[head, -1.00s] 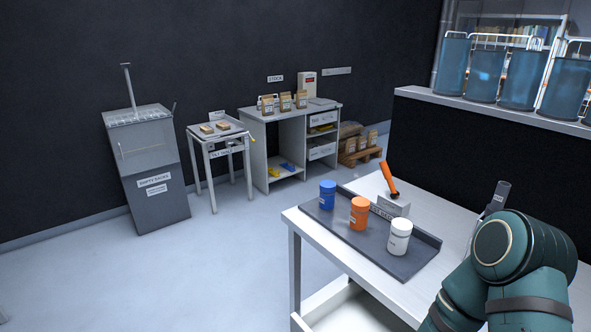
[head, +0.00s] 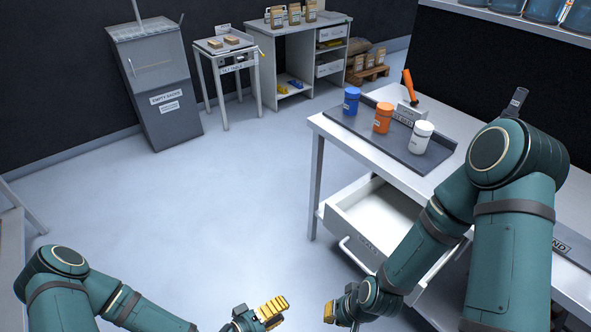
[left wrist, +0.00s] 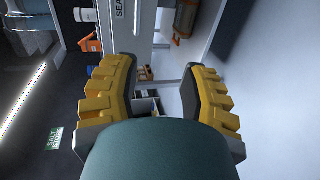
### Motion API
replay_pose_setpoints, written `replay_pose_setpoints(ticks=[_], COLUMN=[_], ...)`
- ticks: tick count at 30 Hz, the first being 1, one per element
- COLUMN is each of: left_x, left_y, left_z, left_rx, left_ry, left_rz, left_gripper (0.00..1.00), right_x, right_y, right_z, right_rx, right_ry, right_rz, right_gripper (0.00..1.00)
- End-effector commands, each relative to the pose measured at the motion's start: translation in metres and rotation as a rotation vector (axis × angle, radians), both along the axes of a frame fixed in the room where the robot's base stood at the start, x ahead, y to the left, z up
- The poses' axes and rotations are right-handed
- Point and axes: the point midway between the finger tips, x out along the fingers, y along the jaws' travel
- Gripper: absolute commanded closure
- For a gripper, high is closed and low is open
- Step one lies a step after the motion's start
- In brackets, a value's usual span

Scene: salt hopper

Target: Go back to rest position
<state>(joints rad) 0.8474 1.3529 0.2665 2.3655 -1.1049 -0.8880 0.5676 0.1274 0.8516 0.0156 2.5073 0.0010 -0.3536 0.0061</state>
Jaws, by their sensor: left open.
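In the head view my left gripper (head: 270,311) is low in the middle, in front of the floor, with its yellow fingers pointing right. The left wrist view shows its two yellow-padded fingers (left wrist: 160,72) spread apart with nothing between them. My right gripper (head: 331,312) is just right of the left one, at the bottom edge. Only a small yellow part of it shows, so I cannot tell whether it is open. The two grippers appear close to each other but apart in the picture. Both arms reach in from the sides at the bottom.
A bench (head: 345,145) at right bears a dark tray (head: 391,145) with blue (head: 351,100), orange (head: 382,117) and white (head: 420,137) jars. Its drawer (head: 375,205) stands open near my right arm. A grey bin (head: 160,90) stands far left. The middle floor is clear.

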Motion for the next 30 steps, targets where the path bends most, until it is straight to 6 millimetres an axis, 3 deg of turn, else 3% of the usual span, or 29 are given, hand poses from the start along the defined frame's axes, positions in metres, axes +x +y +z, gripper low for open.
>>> replay_pose_setpoints(ticks=[11, 18, 24, 30], left_x=[-0.01, -0.016, -0.02, -0.021], left_y=[0.02, 0.048, 0.056, 0.057], left_z=[-0.023, -0.004, 0.014, 0.016], left_rx=[0.466, 0.789, 0.886, 0.898], left_ry=[0.134, 0.241, 0.294, 0.306], left_rz=[-0.223, -0.351, -0.383, -0.386], left_gripper=[0.57, 0.57, 0.57, 0.57], right_x=[0.0, 0.0, 0.0, 0.0], right_y=[0.0, 0.0, 0.0, 0.0], right_z=[0.0, 0.0, 0.0, 0.0], right_rx=[0.0, 0.0, 0.0, 0.0], right_ry=[-0.001, -0.001, -0.001, -0.001], right_rz=[0.0, 0.0, 0.0, 0.0], right_gripper=[1.0, 1.0, 1.0, 1.0])
